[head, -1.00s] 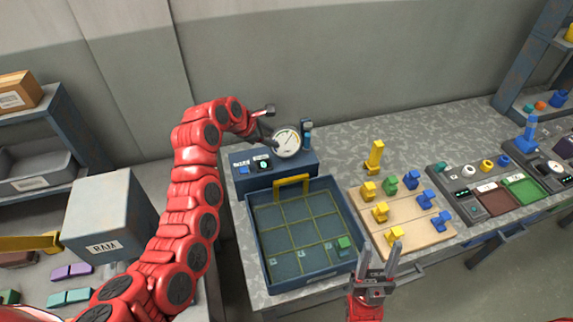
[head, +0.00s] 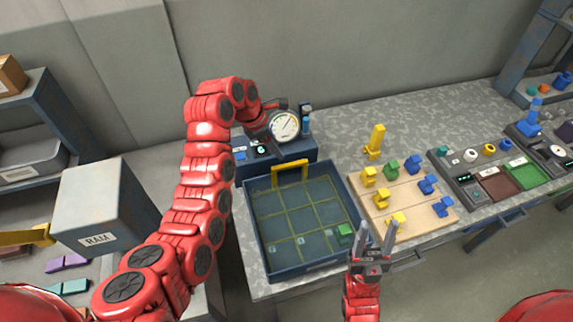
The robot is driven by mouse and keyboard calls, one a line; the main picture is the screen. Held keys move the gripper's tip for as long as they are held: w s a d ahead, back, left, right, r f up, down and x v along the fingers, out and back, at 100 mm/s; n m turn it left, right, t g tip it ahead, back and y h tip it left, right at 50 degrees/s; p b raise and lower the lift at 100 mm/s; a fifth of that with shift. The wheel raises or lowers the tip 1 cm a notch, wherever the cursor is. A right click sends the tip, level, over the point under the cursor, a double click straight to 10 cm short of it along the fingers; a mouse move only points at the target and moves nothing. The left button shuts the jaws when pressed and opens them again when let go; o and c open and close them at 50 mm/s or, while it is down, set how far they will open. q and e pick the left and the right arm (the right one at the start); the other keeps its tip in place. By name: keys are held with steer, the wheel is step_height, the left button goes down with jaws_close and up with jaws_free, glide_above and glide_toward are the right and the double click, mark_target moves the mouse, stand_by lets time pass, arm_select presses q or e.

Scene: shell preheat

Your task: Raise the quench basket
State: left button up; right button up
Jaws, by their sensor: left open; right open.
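The quench basket appears to be the gridded floor (head: 290,205) inside a dark blue open tank (head: 300,272); I cannot tell basket and tank apart clearly. A yellow handle (head: 290,164) stands upright at its back edge. A green block (head: 344,233) sits in the front right cell. My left gripper (head: 266,138) is over the blue control box (head: 304,152) behind the tank, left of the round dial gauge (head: 285,126). It is open; its fingertips are partly hidden. My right gripper (head: 374,238) is open and empty, pointing up beside the tank's front right corner.
A wooden board (head: 409,219) with yellow, green and blue pieces lies right of the tank. A yellow upright piece (head: 375,141) stands behind it. Consoles with coloured pads (head: 499,184) are further right. A grey RAM box (head: 100,208) is at the left.

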mark_target(289, 164)
arm_select(q)
steer(key=p+x, duration=0.2)
steer(key=x, duration=0.4)
steer(key=shift+d+f, duration=0.2)
steer(key=shift+f, duration=0.05)
steer(key=shift+p+x, duration=0.45)
steer(key=shift+x, duration=0.55)
steer(key=shift+c, duration=0.3)
jaws_close()
steer(key=shift+a, duration=0.1)
